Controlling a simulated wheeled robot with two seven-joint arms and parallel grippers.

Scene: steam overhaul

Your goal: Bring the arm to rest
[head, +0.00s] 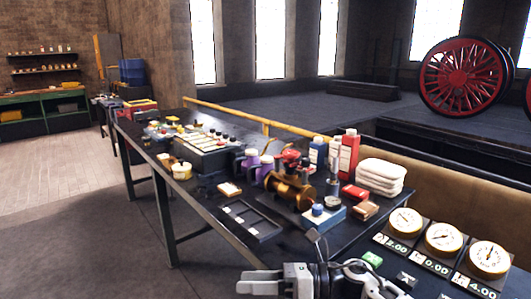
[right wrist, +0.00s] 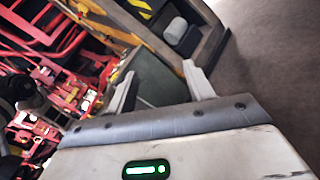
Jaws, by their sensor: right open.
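My right gripper (head: 243,281) is at the bottom edge of the head view, in front of the long dark workbench (head: 222,204). Its two pale fingers point left and stand apart, with nothing seen between them. In the right wrist view the same gripper (right wrist: 160,76) shows its fingers spread wide and empty. A grey-green surface lies beyond the gap, not touched as far as I can tell. My left gripper is in neither view.
The bench carries a brass pump-like part (head: 288,190), a black tray (head: 247,220), folded white cloths (head: 381,176) and several dial gauges (head: 443,238). Red frames (right wrist: 55,50) fill the left of the right wrist view. Open floor (head: 70,215) lies left of the bench.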

